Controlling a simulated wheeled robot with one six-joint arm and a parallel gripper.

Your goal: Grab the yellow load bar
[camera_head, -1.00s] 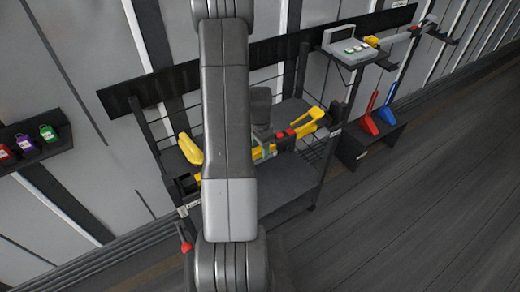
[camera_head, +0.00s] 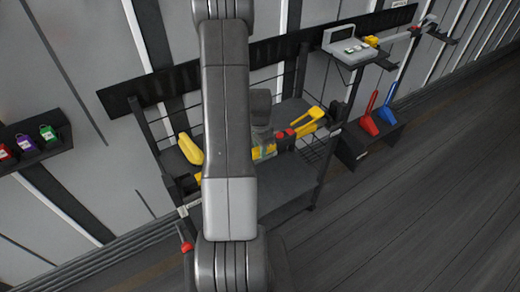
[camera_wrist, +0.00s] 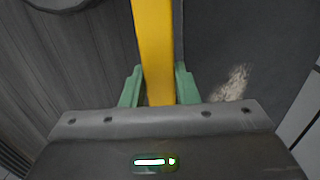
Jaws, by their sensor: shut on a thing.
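The yellow load bar (camera_wrist: 155,50) runs from the top edge of the wrist view down between the green fingers of my gripper (camera_wrist: 159,72). The fingers are shut on it, one on each side. In the head view my gripper (camera_head: 264,152) is over the dark rack (camera_head: 285,188), partly behind my arm. Only a short yellow part of the bar (camera_head: 257,153) shows there; my arm and gripper hide the rest.
On the rack are a yellow piece (camera_head: 190,149) at left, a yellow handle (camera_head: 308,122) and red parts (camera_head: 286,134) at right. A grey device (camera_head: 347,46) sits on a shelf. Red (camera_head: 370,117) and blue (camera_head: 387,97) tools stand at right. Padlocks (camera_head: 27,142) are at far left.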

